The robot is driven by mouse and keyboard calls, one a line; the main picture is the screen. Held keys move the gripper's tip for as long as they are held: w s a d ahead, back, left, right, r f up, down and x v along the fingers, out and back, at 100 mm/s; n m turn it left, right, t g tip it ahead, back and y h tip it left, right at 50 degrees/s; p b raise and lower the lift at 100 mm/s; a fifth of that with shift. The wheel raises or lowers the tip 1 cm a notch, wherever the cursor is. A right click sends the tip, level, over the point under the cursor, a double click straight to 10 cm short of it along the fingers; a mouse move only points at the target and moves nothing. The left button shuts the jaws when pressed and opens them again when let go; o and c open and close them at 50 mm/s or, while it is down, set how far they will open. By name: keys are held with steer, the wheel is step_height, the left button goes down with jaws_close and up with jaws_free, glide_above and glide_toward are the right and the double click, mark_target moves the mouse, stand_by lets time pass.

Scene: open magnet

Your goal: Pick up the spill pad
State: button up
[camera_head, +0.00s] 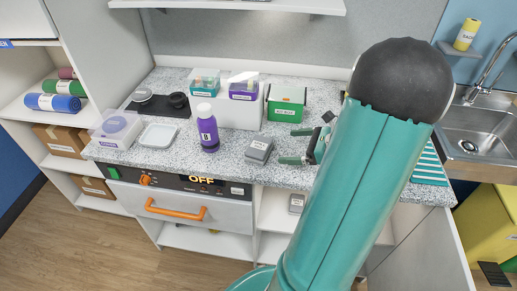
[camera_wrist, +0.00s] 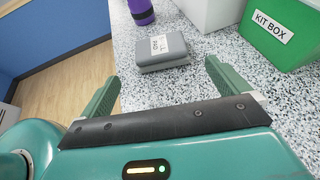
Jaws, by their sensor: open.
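The spill pad (camera_head: 259,149) is a small grey block with a white label, lying on the speckled counter in front of the white bin. It also shows in the wrist view (camera_wrist: 162,51), just beyond my fingertips. My gripper (camera_head: 292,146) is to the right of the pad in the head view, its two green fingers apart and pointing toward it. In the wrist view my gripper (camera_wrist: 160,77) is open and empty, with the pad ahead of the gap between the fingers, apart from both.
A purple bottle (camera_head: 208,128) stands left of the pad. A green kit box (camera_head: 286,102) and a white bin (camera_head: 237,114) stand behind it. A clear tub (camera_head: 117,128) and a small tray (camera_head: 158,135) are further left. The counter's front edge runs close by.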

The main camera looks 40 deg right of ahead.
mark_target(264, 147)
steer(key=x, duration=1.1)
steer(key=shift+w+a+f, duration=0.15)
steer(key=shift+f, duration=0.05)
steer(key=shift+c, duration=0.4)
steer(key=c, duration=0.6)
